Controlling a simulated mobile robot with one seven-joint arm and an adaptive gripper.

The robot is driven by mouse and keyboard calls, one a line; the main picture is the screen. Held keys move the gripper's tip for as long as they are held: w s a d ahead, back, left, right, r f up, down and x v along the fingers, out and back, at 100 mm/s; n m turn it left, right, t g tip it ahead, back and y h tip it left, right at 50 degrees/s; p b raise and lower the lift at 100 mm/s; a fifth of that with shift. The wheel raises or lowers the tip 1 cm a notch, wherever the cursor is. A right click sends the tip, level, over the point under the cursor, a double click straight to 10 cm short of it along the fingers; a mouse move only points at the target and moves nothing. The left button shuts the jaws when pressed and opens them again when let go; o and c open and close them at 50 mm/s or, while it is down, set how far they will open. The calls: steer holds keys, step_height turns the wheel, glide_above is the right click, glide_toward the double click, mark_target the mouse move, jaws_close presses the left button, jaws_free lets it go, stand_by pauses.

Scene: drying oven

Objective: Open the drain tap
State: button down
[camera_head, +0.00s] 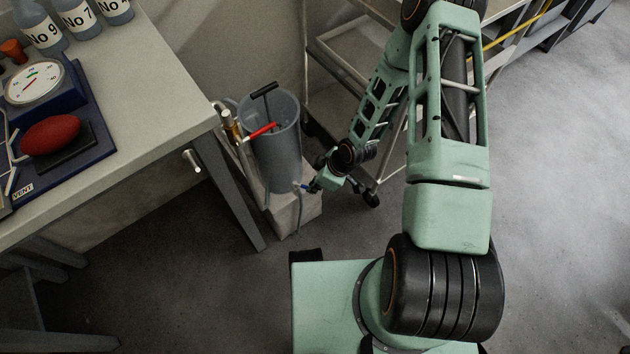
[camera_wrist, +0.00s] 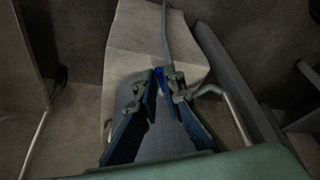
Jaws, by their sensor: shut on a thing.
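The drain tap (camera_head: 299,184) is a small fitting low on the right side of a grey cylindrical vessel (camera_head: 272,150). A grey hose hangs down from it. My gripper (camera_head: 311,187) reaches in from the right at the tap's height. In the wrist view my gripper's fingers (camera_wrist: 167,76) close together around a small bright blue piece, which looks like the tap's handle (camera_wrist: 158,73). The fingertips hide most of it, so its exact angle cannot be told. The grey hose (camera_wrist: 166,35) runs away behind the fingertips.
The vessel has a black T-handle and a red lever (camera_head: 262,131), and stands on a pale block (camera_head: 285,215). A bench (camera_head: 150,90) with a gauge and bottles is at left. A metal rack (camera_head: 335,60) stands behind my arm. Open floor (camera_head: 560,170) lies at right.

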steer(key=shift+s+a+m+t+h+b, duration=0.25)
steer(key=shift+s+a+m+t+b, duration=0.15)
steer(key=shift+m, duration=0.7)
steer(key=shift+s+a+m+t+h+b, duration=0.25)
steer(key=shift+s+a+m, duration=0.25)
steer(key=shift+m, duration=0.6)
steer(key=shift+s+a+m+t+h+b, duration=0.2)
steer(key=shift+s+a+m+t+b, duration=0.2)
steer(key=shift+m, duration=0.7)
steer(key=c, duration=2.3)
jaws_free()
steer(key=shift+c, duration=0.2)
steer(key=shift+s, duration=0.1)
steer(key=v, duration=0.7)
steer(key=shift+r, duration=0.25)
steer(key=shift+d, duration=0.15)
